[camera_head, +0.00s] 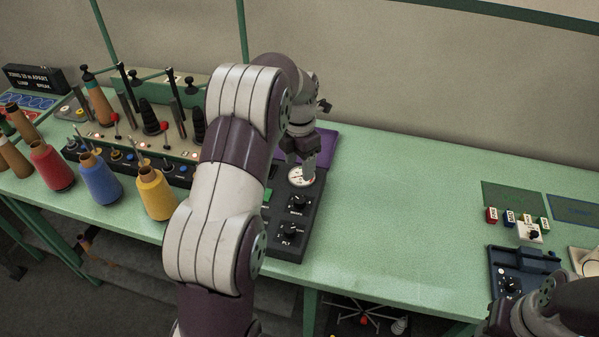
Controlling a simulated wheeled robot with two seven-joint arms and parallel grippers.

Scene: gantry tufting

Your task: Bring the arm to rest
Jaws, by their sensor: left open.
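My left arm (213,215) reaches up across the middle of the picture, over the green table. My left gripper (300,172) hangs down at the arm's far end, just over a dark control box with a round white dial (301,178). Its fingers point down and look empty; whether they touch the dial I cannot tell. My right arm (565,310) shows only as a part at the lower right corner. No right gripper can be made out there.
Red (52,167), blue (100,180) and yellow (157,195) thread cones stand left of my arm, before a panel of posts and knobs. A dark blue device (522,270) lies at the right. The table's middle right (400,220) is clear.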

